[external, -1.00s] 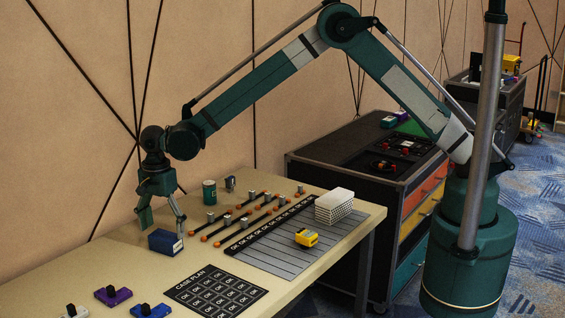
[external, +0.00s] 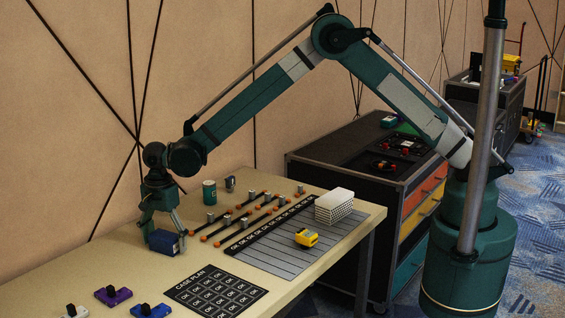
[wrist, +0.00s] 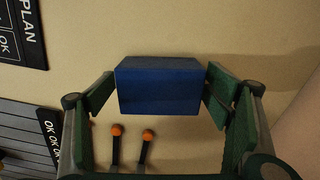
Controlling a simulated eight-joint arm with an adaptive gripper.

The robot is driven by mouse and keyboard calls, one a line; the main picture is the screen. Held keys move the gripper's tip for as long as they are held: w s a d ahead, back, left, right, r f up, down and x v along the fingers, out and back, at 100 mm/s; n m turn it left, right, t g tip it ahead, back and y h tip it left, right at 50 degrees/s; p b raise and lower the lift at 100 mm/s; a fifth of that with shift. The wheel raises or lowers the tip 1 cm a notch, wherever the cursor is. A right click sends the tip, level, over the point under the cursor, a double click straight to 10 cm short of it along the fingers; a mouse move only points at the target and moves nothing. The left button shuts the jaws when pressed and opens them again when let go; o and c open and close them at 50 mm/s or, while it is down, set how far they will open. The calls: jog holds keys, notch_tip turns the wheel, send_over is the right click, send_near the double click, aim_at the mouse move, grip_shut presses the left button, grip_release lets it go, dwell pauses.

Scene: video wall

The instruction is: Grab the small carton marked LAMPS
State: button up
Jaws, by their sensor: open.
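A small dark blue carton (external: 164,243) stands on the table (external: 70,262) near its far left side. Any LAMPS marking on it cannot be read. My gripper (external: 165,238) is lowered over it with a finger on either side. In the wrist view the blue carton (wrist: 158,88) lies between the open fingers (wrist: 160,96). The carton appears to rest on the table.
Several orange-tipped rods (external: 228,219) lie right of the carton, with a green can (external: 209,192) behind. A yellow device (external: 306,238) and a white stack (external: 334,206) sit on a striped mat. A black CASE PLAN sheet (external: 216,291) and small coloured devices (external: 113,295) lie nearer.

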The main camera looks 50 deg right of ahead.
aim_at(165, 235)
jog(key=shift+c, duration=0.7)
jog(key=c, duration=0.9)
jog(key=shift+r, duration=0.1)
notch_tip(165, 235, up, 10)
jog(key=shift+f+p, duration=0.1)
jog(key=shift+p, duration=0.75)
